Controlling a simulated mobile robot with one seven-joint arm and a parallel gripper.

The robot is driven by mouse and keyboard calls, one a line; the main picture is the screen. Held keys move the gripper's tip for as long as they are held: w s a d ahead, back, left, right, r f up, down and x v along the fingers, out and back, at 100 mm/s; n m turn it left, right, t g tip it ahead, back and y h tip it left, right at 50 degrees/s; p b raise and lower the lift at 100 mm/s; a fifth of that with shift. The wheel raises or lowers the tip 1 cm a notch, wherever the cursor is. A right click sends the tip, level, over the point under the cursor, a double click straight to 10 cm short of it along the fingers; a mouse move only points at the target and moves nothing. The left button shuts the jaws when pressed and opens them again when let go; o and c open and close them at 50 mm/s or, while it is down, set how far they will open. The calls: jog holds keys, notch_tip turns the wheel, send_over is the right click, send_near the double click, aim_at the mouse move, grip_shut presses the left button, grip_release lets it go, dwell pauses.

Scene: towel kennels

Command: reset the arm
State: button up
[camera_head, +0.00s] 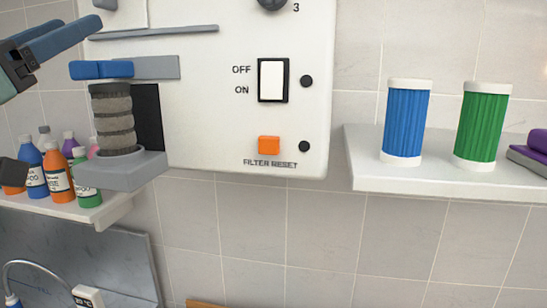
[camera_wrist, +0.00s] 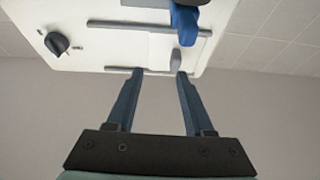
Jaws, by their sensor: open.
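My gripper (camera_wrist: 158,82) is open in the wrist view, its two blue fingers apart with nothing between them. In the head view my gripper (camera_head: 92,14) shows at the top left, in front of the upper left of a white wall unit (camera_head: 220,95). A blue-handled lever (camera_head: 102,69) lies below it on the unit. The lever's blue grip also shows in the wrist view (camera_wrist: 184,22), beyond the fingertips. A grey ribbed filter (camera_head: 115,122) stands upright on a grey holder (camera_head: 122,171) beside a dark opening.
A white rocker switch (camera_head: 272,80) and an orange filter reset button (camera_head: 269,145) are on the unit. A blue filter (camera_head: 407,122) and a green filter (camera_head: 481,124) stand on the right shelf (camera_head: 445,181). Several bottles (camera_head: 60,178) crowd the left shelf.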

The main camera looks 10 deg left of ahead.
jog(key=w+d+f+t, duration=0.1)
jog(key=d, duration=0.4)
jog(key=w+d+f, duration=0.2)
jog(key=d, duration=0.4)
jog(key=s+d+t, duration=0.1)
jog(key=s+d, duration=0.4)
jog(key=d, duration=0.3)
jog(key=s+d+t+y+b, duration=0.1)
jog(key=s+d+t, duration=0.1)
jog(key=s+d, duration=0.4)
jog(key=shift+d+f+n+t+y, duration=0.3)
jog(key=shift+d+n, duration=0.1)
jog(key=shift+d, duration=0.8)
